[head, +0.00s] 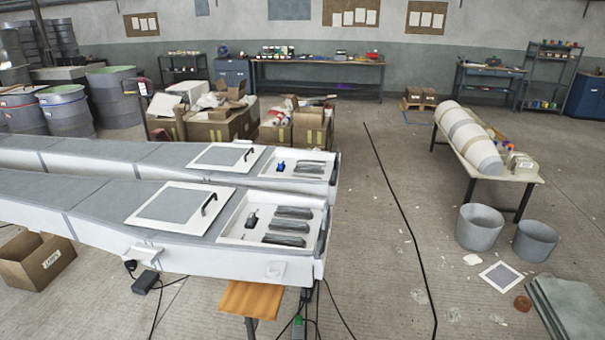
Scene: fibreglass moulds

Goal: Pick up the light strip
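I cannot clearly pick out a light strip in the head view. Several dark grey long pieces (289,226) lie in the white recess (232,233) at the right end of the nearer long grey mould (110,212). A small black object (251,219) lies beside them. A similar recess on the farther mould (90,155) holds a dark piece (309,169) and a small blue object (280,167). Whether any of these is the light strip I cannot tell. Neither of my grippers is in view.
White-framed panels with black handles (165,206) lie on both moulds. An orange-brown board (249,300) and hanging cables are at the near end. Cardboard boxes (213,128) stand behind. Grey buckets (479,227) and a table (517,177) stand right. The middle floor is mostly clear, with a black cable.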

